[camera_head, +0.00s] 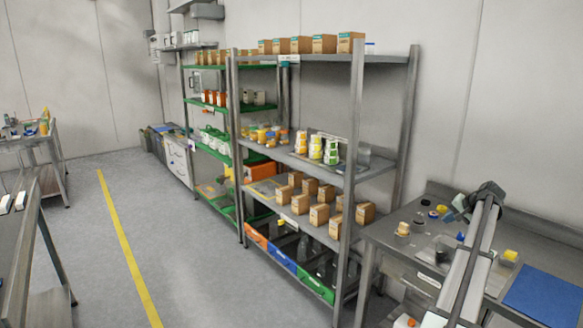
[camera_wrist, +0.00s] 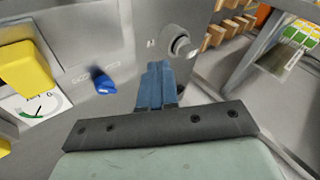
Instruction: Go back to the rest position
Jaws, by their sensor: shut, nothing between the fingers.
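My gripper (camera_wrist: 157,72) shows in the wrist view with its two blue-grey fingers together and nothing between them. A round silver knob (camera_wrist: 181,46) is just beyond and right of the fingertips. A blue knob (camera_wrist: 103,82) is left of the fingers. A yellow part (camera_wrist: 27,68) and a dial gauge (camera_wrist: 38,108) are at the far left. I cannot tell from this view whether the fingers touch the machine; no contact shows. In the head view my arm rises at the right; the fingers cannot be made out there.
A steel table (camera_head: 408,262) at the right carries small jars, dark lids and a blue mat (camera_head: 545,296). A shelf rack (camera_head: 352,130) with boxes and jars stands beside it. A yellow floor line (camera_head: 126,240) runs through clear floor at the left.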

